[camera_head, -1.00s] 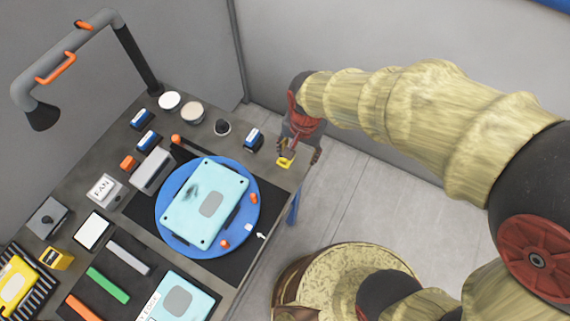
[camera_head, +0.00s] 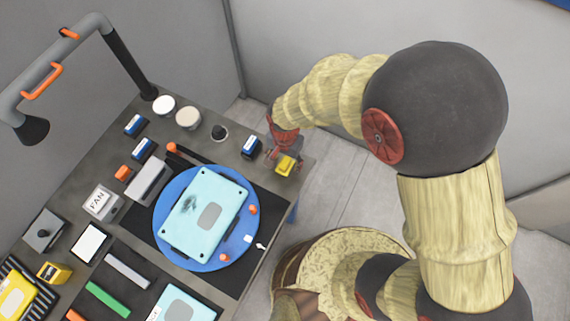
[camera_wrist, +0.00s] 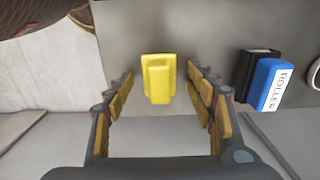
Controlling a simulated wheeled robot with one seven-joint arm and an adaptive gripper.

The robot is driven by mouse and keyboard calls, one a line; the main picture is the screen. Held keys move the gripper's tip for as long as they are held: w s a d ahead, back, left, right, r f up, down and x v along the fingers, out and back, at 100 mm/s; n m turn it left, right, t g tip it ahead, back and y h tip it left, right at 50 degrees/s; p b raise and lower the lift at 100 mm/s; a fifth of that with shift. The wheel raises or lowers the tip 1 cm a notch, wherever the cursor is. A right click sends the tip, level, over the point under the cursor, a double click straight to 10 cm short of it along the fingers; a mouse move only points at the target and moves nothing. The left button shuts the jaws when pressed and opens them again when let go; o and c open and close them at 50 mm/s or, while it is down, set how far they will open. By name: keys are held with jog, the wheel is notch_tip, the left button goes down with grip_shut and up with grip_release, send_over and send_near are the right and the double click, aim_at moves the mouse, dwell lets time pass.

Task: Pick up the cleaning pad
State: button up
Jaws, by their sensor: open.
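The yellow block with a raised grip on top, which looks like the cleaning pad (camera_head: 286,164), sits on the grey table near its far right corner. It also shows in the wrist view (camera_wrist: 159,80), upright and in the middle between my fingers. My gripper (camera_head: 283,158) is open over that corner, with its fingers pointing down at the block. In the wrist view my gripper (camera_wrist: 161,84) has one finger on each side of the block, with a gap on both sides. I cannot tell how far above the table the fingertips are.
A blue and black ROLLER block (camera_wrist: 267,81) stands close to the right of my gripper in the wrist view. A blue turntable (camera_head: 166,230) bears a smudged light-blue case (camera_head: 190,232). The table's edge is close to the yellow block. Several small tools stand farther left.

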jog(key=c, duration=0.3)
jog(key=c, duration=1.1)
